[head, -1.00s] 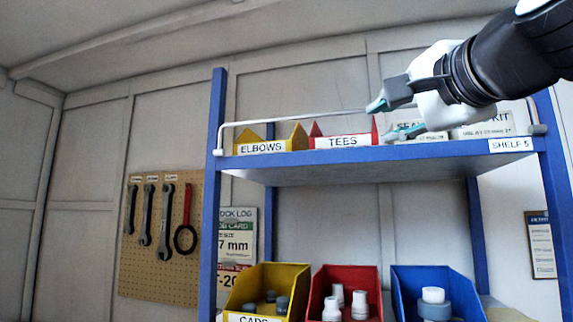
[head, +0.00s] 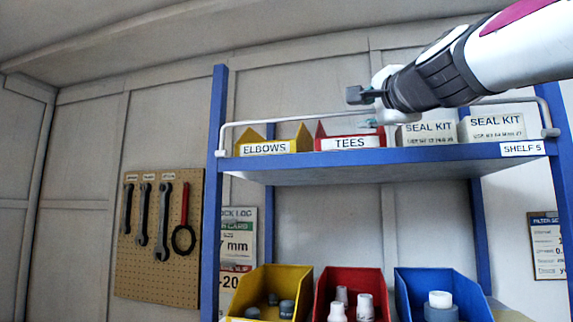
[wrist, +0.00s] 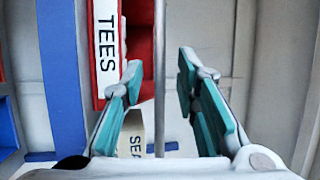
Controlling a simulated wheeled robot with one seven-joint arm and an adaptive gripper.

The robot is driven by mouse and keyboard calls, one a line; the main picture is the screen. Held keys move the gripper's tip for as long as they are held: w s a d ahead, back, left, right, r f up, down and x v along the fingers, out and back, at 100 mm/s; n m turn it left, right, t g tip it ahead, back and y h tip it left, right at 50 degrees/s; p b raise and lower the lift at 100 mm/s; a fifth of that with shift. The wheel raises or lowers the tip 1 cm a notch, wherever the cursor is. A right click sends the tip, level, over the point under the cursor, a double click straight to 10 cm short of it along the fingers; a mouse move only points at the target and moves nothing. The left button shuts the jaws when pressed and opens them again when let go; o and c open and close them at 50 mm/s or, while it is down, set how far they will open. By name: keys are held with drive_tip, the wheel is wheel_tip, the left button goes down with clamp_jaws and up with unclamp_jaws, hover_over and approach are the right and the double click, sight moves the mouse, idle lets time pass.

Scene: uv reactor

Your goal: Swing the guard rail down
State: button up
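The guard rail (head: 290,118) is a thin pale bar with bent ends, standing raised above the front edge of the blue shelf (head: 300,165). Its ends meet the shelf's left and right front corners. My gripper (head: 366,108) is at the middle of the rail, above the TEES bin, and hides part of the bar. In the wrist view the rail (wrist: 160,40) runs between the two teal fingers of my gripper (wrist: 160,76). The fingers are apart, with a visible gap on each side of the bar.
The yellow ELBOWS bin (head: 272,140), red TEES bin (head: 350,137) and two SEAL KIT boxes (head: 428,132) stand on the shelf behind the rail. Blue posts (head: 215,190) flank it. Open bins (head: 350,285) sit below. Wrenches hang on a pegboard (head: 150,275) at left.

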drive_tip(key=shift+w+r, duration=0.1)
drive_tip(key=shift+w, duration=0.45)
clamp_jaws()
